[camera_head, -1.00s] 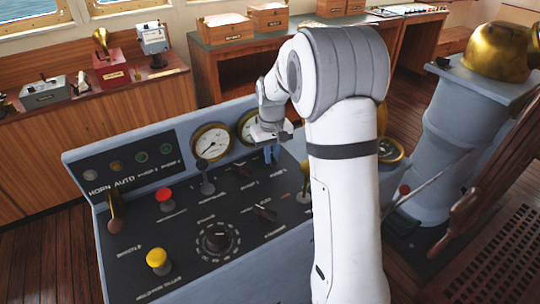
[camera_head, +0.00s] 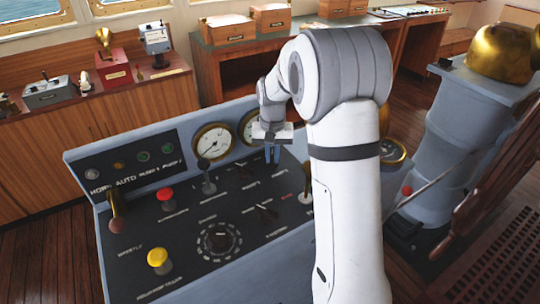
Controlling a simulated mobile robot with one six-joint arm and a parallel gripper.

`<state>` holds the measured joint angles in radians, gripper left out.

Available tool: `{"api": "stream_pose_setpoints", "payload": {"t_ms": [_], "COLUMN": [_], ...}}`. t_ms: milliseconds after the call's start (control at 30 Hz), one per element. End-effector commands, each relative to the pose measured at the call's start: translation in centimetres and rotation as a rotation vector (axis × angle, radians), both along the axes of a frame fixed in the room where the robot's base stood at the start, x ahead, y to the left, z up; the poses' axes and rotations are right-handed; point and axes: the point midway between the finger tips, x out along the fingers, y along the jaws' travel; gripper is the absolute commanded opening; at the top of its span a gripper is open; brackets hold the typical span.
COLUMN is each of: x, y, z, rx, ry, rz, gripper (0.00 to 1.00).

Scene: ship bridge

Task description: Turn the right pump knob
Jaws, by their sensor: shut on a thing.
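My gripper (camera_head: 272,155) points down at the back right part of the black control panel (camera_head: 190,205), just in front of the gauges. Its two blue fingers show side by side and are shut on the right pump knob, which they hide. How far that knob is turned cannot be seen. Another dark knob (camera_head: 243,168) sits on the panel just left of the fingers, apart from them.
White gauges (camera_head: 213,142) rise behind. A dark knob (camera_head: 266,211), red button (camera_head: 166,196) and yellow button (camera_head: 158,259) lie nearer.

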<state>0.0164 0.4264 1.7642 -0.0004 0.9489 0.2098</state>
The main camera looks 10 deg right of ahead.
Motion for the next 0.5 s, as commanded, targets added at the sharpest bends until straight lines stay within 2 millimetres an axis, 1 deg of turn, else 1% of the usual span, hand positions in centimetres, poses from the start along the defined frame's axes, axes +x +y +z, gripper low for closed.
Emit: {"api": "stream_pose_setpoints", "payload": {"t_ms": [33,167,200,433,500], "x": [-0.42,-0.42,-0.42,-0.22,-0.18], "y": [0.02,0.02,0.03,0.02,0.02], "z": [-0.39,-0.39,-0.39,-0.22,-0.18], "rx": [0.001,0.001,0.001,0.001,0.001], "ry": [0.016,0.016,0.016,0.008,0.007], "rz": [-0.001,-0.001,-0.001,0.0,0.0], "gripper": [0.0,0.0,0.14,0.33,0.34]}}
